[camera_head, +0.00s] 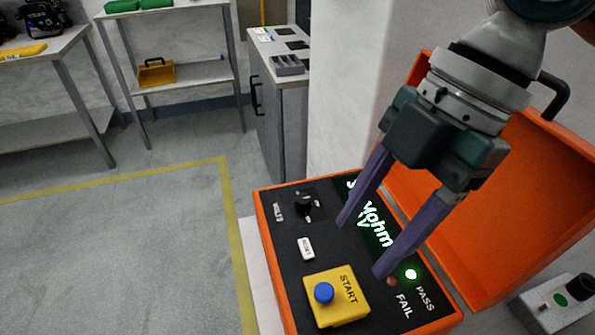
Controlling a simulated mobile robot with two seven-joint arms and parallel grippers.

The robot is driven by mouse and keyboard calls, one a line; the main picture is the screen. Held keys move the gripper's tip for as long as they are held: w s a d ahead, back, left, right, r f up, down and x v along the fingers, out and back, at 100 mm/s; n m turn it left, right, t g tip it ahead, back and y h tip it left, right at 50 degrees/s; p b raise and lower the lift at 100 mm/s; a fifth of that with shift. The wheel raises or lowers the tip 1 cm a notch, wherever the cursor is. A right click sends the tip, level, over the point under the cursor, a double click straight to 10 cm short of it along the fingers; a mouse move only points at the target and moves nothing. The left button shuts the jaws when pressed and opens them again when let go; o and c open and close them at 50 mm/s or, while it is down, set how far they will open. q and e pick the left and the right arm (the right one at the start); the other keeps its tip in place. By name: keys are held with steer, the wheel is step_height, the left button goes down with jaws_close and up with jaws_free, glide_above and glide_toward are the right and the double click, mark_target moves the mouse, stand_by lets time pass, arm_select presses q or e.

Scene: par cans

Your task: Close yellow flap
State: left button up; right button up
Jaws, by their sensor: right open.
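The yellow flap (345,300), marked START, is on the black panel of an orange case (265,215) at the bottom centre. It looks flat or nearly flat against the panel, and a blue button (323,293) shows at its left part. My right gripper (361,248) comes down from the upper right with its two purple fingers spread and nothing between them. Its fingertips are over the panel, just above the flap in the picture; I cannot tell whether they touch the panel. My left gripper is not in view.
The orange lid (490,200) stands open behind my right gripper. A grey device (560,305) sits at the lower right.

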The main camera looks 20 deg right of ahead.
mark_target(327, 290)
steer(key=x, duration=0.9)
steer(key=shift+w+d+f+b, duration=0.15)
steer(key=shift+w+d+b, duration=0.15)
steer(key=shift+w+d, duration=0.05)
jaws_close()
